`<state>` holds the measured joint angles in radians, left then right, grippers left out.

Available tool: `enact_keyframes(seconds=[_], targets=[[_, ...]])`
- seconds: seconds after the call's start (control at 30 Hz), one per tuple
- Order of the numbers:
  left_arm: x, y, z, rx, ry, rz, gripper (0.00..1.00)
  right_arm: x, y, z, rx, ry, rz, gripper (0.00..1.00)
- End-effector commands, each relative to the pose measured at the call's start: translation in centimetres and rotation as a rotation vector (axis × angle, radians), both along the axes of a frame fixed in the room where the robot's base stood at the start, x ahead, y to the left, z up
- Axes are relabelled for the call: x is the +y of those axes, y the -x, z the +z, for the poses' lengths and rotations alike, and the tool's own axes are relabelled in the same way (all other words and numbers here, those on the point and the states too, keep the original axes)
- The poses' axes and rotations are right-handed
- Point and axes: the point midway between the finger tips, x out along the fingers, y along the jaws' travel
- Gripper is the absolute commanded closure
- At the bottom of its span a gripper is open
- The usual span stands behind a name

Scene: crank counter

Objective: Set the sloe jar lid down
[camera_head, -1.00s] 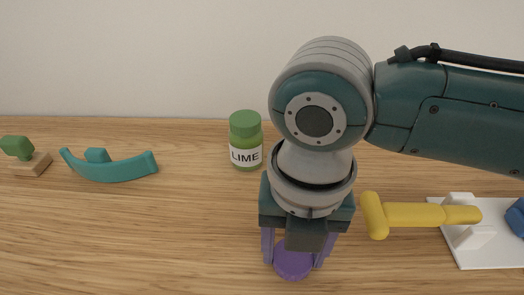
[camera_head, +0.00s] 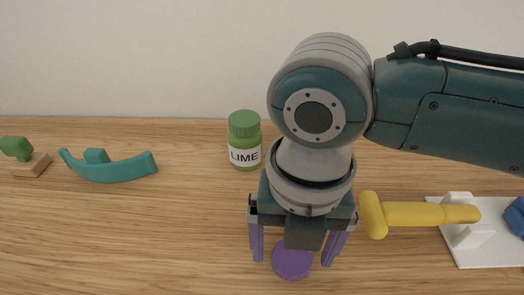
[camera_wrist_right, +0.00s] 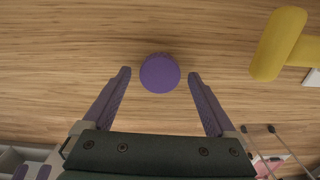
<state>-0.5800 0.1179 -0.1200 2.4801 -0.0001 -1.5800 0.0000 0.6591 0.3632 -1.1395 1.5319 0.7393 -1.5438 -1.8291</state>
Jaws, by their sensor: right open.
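The sloe jar lid, a round purple disc (camera_head: 292,261), lies on the wooden counter at the front middle in the head view. It also shows in the right wrist view (camera_wrist_right: 160,73), just beyond and between the fingertips. My right gripper (camera_head: 294,256) is above it with its purple fingers spread, one on each side. In the right wrist view the open fingers (camera_wrist_right: 158,76) are clear of the lid with gaps on both sides. The sloe jar itself is not in sight.
A green LIME jar (camera_head: 245,141) stands behind, left of my right arm. A yellow hammer-shaped piece (camera_head: 420,214) rests on a white stand (camera_head: 489,251) at right. A teal curved piece (camera_head: 112,170) and a wooden block (camera_head: 31,164) lie at left. The front-left counter is bare.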

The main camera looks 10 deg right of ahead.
Motion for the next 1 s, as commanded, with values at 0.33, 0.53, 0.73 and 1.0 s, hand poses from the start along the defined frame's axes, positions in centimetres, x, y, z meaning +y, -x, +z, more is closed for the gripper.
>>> enact_keyframes(seconds=[0.33, 0.53, 0.73, 1.0], targets=[[-0.1, 0.0, 2.1, 0.001, 0.004, 0.002, 0.50, 0.0, -0.2, 7.6, -0.005, -0.002, -0.001, 0.08], [-0.1, 0.0, 2.6, 0.000, 0.003, 0.002, 0.50, 0.0, -0.1, 10.8, -0.004, -0.002, -0.001, 0.08], [0.0, 0.0, 2.7, 0.000, -0.001, -0.001, 0.50, 0.0, -0.1, 11.8, -0.001, -0.001, -0.001, 0.08], [0.2, 0.0, 2.7, 0.000, -0.007, -0.004, 0.50, 3.5, 2.5, 10.3, 0.002, -0.169, -0.329, 0.08]])
